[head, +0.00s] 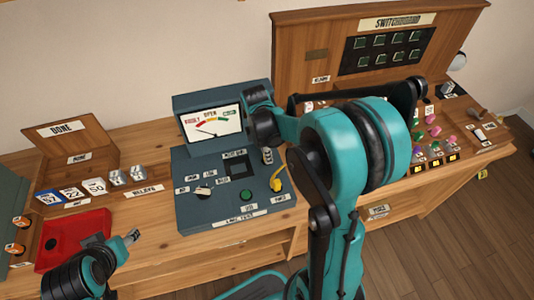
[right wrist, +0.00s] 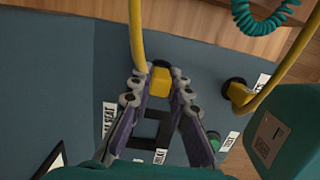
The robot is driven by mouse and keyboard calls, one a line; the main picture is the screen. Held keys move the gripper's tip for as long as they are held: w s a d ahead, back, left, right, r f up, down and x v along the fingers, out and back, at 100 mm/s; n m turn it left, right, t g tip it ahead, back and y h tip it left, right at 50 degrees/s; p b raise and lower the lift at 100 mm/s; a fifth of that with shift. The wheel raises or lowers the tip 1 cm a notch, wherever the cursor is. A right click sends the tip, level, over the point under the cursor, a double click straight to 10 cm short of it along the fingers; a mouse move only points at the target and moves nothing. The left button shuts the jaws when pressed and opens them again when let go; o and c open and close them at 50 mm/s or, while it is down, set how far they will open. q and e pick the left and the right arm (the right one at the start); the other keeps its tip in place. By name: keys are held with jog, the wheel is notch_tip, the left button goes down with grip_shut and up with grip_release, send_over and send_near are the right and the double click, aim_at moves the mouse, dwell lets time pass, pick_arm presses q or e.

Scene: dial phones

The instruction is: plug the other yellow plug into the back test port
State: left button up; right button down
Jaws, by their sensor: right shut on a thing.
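The blue-grey line test set (head: 190,205) stands on the bench with a sloped panel and a dial meter (head: 212,124). One yellow plug (head: 277,180) sits in the panel's lower right port, its cord rising; it also shows in the right wrist view (right wrist: 240,94). My right gripper (head: 267,156) is over the panel's upper right part. In the right wrist view its fingers (right wrist: 160,86) are shut on another yellow plug (right wrist: 160,80) with a yellow cord. The back test port is hidden behind it; I cannot tell whether the plug is seated. My left gripper (head: 132,238) is at lower left, its opening unclear.
A green button (head: 246,195) and a dark square window (head: 237,168) are on the panel. A red tray (head: 75,240) and a wooden card box (head: 70,143) lie left. The wooden switchboard (head: 300,50) stands right, partly hidden by my right arm.

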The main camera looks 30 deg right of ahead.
jog(key=shift+f, duration=0.15)
jog(key=c, duration=1.1)
grip_release()
jog(key=shift+r+p, duration=2.9)
jog(key=shift+r, duration=0.95)
notch_tip(320, 180, up, 4)
jog(key=p, duration=0.3)
